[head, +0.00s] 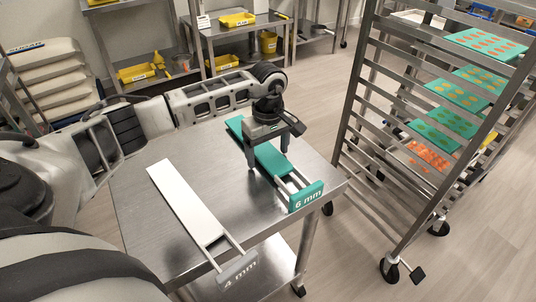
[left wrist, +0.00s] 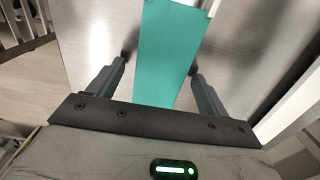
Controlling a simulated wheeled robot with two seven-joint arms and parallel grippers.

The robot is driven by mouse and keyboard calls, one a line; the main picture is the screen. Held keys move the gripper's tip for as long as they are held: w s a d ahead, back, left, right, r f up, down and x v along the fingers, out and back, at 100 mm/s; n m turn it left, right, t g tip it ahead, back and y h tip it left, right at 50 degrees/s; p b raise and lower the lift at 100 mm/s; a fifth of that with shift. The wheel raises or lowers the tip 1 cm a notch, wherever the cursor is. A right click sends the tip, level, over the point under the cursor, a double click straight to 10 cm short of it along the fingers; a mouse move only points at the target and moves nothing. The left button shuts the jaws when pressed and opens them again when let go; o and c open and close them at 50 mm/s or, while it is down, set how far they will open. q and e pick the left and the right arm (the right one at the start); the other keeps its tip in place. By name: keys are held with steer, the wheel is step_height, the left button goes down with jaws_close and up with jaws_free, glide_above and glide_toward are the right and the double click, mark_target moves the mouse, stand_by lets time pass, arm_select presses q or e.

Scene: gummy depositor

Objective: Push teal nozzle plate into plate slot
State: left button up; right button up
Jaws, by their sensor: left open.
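The teal nozzle plate (head: 273,164) lies flat on the steel table (head: 140,165), with a teal end block marked "6 mm" (head: 306,197) at its near right end. My left gripper (head: 267,157) points down over this plate, open, with one finger on each side of it. In the left wrist view the teal plate (left wrist: 166,60) runs between the two spread fingers, with a gap on both sides. My right gripper is not in view. I cannot make out a plate slot in either view.
A white plate (head: 185,205) with a grey "4 mm" end block (head: 237,268) lies left of the teal one on the table. A wheeled rack (head: 400,120) with trays of gummies stands close on the right. Shelves with yellow bins (head: 136,73) stand behind.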

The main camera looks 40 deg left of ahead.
arm_select(q)
steer(key=c, duration=1.2)
steer(key=shift+c, duration=0.2)
steer(key=shift+r, duration=0.1)
steer(key=shift+r, duration=0.5)
steer(key=s+r, duration=0.1)
steer(key=r, duration=0.1)
steer(key=s+d+r, duration=0.1)
steer(key=r, duration=0.1)
steer(key=s+d+r+b, duration=0.1)
steer(key=r, duration=0.2)
steer(key=shift+d, duration=0.25)
steer(key=s+d+r+b, duration=0.1)
steer(key=s+d+r, duration=0.4)
steer(key=s, duration=0.3)
steer(key=shift+d, duration=0.7)
